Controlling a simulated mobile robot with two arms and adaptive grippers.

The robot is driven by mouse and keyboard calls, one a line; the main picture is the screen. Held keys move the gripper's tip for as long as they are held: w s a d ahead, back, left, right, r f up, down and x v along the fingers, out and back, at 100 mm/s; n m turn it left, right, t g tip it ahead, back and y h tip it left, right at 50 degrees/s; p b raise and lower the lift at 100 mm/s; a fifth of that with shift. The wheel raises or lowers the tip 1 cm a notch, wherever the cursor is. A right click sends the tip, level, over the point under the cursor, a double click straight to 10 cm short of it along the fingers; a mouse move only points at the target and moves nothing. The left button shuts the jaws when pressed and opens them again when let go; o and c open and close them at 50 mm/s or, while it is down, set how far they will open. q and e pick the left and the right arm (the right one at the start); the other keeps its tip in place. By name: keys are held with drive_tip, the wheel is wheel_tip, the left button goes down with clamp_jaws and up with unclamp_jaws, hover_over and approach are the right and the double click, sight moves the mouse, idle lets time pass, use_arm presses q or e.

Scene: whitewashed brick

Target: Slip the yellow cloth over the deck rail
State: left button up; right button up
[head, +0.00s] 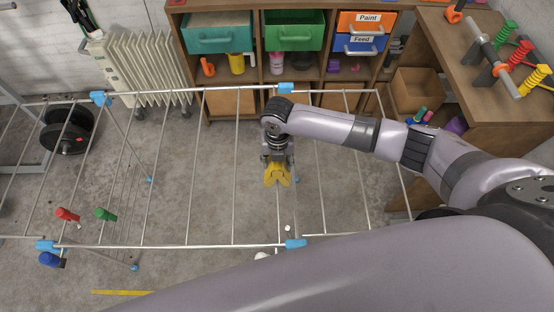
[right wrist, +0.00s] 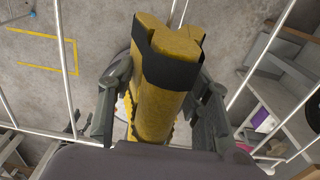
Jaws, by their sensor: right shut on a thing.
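The drying rack's thin metal rails (head: 186,165) run across the floor area, with blue corner joints. The cloth appears over the rack's right-middle part. I cannot tell whether it touches a rail. My left gripper is not in view.
Red (head: 67,214), green (head: 105,214) and blue (head: 50,260) pieces are at the rack's left end. A white radiator (head: 145,65) and a wooden shelf unit with coloured bins (head: 293,30) stand behind. A wooden bench (head: 470,70) is at right.

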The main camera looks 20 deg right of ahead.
drive_tip(key=shift+f+b, duration=2.2)
drive_tip(key=shift+f, duration=1.2)
drive_tip(key=o, duration=1.4)
drive_tip(key=shift+o, duration=0.2)
wheel_tip(320, 180, up, 12)
drive_tip(key=shift+r, duration=0.1)
